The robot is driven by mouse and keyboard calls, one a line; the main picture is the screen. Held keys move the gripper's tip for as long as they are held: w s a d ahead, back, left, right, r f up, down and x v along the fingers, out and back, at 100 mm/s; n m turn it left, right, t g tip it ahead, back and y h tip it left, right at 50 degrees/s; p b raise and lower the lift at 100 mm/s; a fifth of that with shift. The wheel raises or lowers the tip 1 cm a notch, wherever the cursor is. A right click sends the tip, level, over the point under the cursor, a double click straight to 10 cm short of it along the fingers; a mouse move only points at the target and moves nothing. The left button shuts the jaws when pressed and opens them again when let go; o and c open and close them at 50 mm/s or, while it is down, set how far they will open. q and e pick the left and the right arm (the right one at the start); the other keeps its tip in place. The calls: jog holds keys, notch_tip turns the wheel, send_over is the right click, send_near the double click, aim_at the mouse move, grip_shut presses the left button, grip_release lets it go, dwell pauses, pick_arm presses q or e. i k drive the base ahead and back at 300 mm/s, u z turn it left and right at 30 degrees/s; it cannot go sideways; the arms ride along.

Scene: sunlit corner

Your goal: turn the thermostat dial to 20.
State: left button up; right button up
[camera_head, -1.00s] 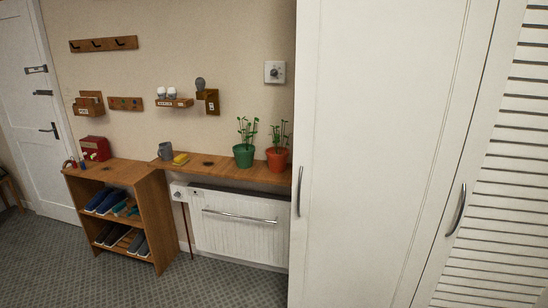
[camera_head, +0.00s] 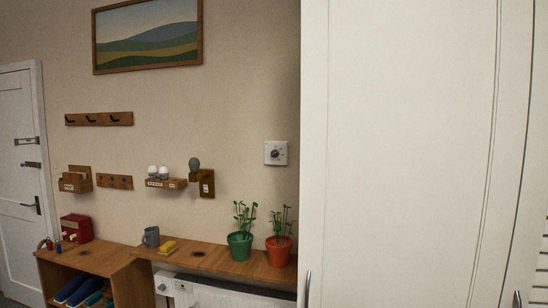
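The thermostat (camera_head: 275,153) is a white square plate on the beige wall, with a grey round dial (camera_head: 275,154) at its middle. It sits above the two potted plants and just left of the tall white cupboard. Its markings are too small to read, so I cannot tell the dial's setting. Neither of my grippers is in view.
A wooden shelf (camera_head: 205,262) below holds a green pot (camera_head: 239,246), a red pot (camera_head: 279,252), a grey mug (camera_head: 151,237) and a yellow sponge (camera_head: 168,246). A white radiator (camera_head: 235,296) is under it. The white cupboard (camera_head: 400,150) fills the right side.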

aim_at(274, 153)
jog(key=u, duration=1.35)
jog(key=i, duration=2.45)
jog(key=z, duration=1.6)
